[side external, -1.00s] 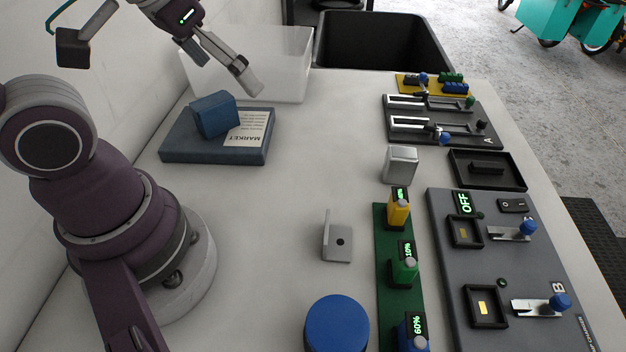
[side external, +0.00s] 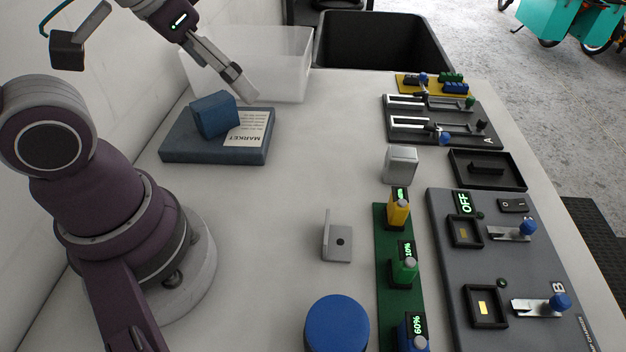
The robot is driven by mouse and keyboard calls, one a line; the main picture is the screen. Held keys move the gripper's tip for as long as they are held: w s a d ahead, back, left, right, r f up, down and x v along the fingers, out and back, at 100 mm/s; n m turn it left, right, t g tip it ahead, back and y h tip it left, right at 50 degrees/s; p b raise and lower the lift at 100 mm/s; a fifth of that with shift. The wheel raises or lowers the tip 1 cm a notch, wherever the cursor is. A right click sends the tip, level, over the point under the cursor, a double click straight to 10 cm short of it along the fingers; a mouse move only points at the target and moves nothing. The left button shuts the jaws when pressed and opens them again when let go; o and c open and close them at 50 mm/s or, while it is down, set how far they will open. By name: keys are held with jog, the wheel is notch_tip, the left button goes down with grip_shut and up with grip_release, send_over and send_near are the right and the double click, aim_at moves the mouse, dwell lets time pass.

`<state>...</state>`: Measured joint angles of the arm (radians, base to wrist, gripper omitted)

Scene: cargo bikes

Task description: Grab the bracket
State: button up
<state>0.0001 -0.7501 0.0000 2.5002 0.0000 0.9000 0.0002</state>
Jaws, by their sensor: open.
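The bracket (side external: 337,243) is a small grey metal L-shape with a dark hole in its flat foot. It stands on the white table near the middle, left of the green slider strip, with its upright plate on the left. My gripper (side external: 248,92) is high at the back left, above the far edge of the blue MARKET board and in front of the clear bin. It is open and empty, well away from the bracket. One finger partly hides the other.
A blue block (side external: 214,115) rests on the MARKET board (side external: 190,150). A blue round lid (side external: 337,325) is in front of the bracket. The green slider strip (side external: 383,240), a silver block (side external: 400,163) and grey panel B (side external: 455,280) are to the right. Table left of the bracket is clear.

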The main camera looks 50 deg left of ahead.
jog(key=shift+c, duration=0.3)
jog(key=c, duration=1.1)
jog(key=m+g, duration=0.6)
jog(key=m, duration=2.1)
send_over(327, 226)
notch_tip(327, 226, down, 10)
jog(key=r, duration=0.1)
notch_tip(327, 226, down, 11)
jog(key=shift+f, duration=0.1)
